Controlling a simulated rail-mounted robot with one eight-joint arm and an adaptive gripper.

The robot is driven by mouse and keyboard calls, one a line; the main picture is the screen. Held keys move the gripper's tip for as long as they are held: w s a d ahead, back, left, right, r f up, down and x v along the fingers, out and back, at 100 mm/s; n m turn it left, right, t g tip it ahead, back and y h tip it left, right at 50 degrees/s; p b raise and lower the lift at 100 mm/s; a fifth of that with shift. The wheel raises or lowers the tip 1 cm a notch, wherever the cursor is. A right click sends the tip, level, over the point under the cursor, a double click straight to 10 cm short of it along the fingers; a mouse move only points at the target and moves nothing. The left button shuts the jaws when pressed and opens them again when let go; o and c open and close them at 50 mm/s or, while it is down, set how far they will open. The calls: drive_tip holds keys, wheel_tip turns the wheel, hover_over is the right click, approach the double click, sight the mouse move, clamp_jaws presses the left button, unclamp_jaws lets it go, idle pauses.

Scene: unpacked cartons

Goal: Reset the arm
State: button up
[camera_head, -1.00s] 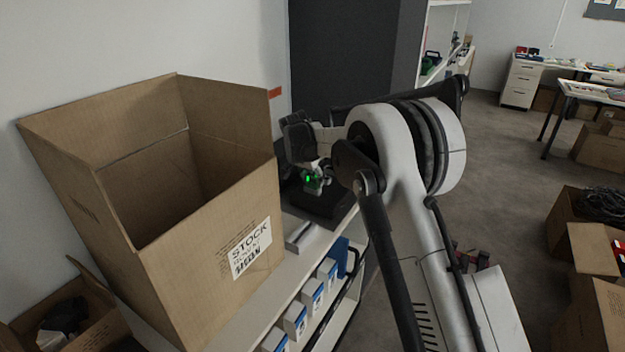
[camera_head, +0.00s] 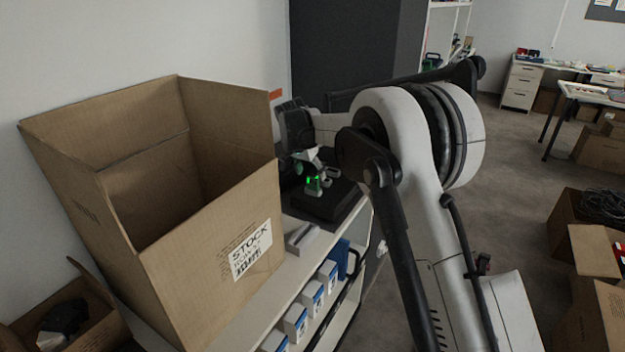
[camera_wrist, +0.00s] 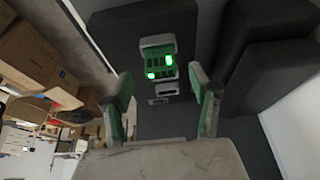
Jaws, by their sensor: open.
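My gripper (camera_wrist: 164,92) is open in the wrist view, its two green-padded fingers spread wide with nothing between them. Beyond the fingertips is a small grey device (camera_wrist: 158,52) with bright green lights, resting on a dark surface. In the head view a green-lit item (camera_head: 314,184) shows just below the end of my arm, over a black box (camera_head: 325,203) on the shelf unit. My wrist partly hides that spot, and the fingers are hard to make out there. My arm bends across the middle of the head view.
A large open carton marked STOCK (camera_head: 205,265) stands left of my arm on the white shelf unit (camera_head: 275,290). Blue-and-white boxes (camera_head: 312,296) line the shelf below. A dark cabinet (camera_head: 345,50) rises behind. More cartons (camera_head: 600,310) lie at right; grey floor (camera_head: 520,200) is open between.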

drive_tip(key=v, duration=0.7)
drive_tip(key=s+d+r+n, duration=0.1)
drive_tip(key=s+d+r, duration=0.7)
drive_tip(key=s+d, duration=0.15)
drive_tip(key=s+d+r+n+t+y+b, duration=0.1)
drive_tip(key=s+d+r+n+b, duration=0.15)
drive_tip(key=s+d, duration=0.85)
drive_tip(key=s+d+f, duration=0.2)
drive_tip(key=s+f, duration=0.1)
drive_tip(key=s, duration=0.6)
drive_tip(key=s+d+f+n+t, duration=0.1)
drive_tip(key=s+d+f, duration=0.1)
drive_tip(key=s, duration=0.7)
drive_tip(key=s+d+f+n+t+y, duration=0.1)
drive_tip(key=s+d+f, duration=0.2)
drive_tip(key=s, duration=0.6)
wheel_tip(320, 180, down, 2)
drive_tip(key=shift+s+f+b, duration=0.1)
drive_tip(key=shift+s+b, duration=0.2)
drive_tip(key=shift+b, duration=0.1)
drive_tip(key=shift+d, duration=0.1)
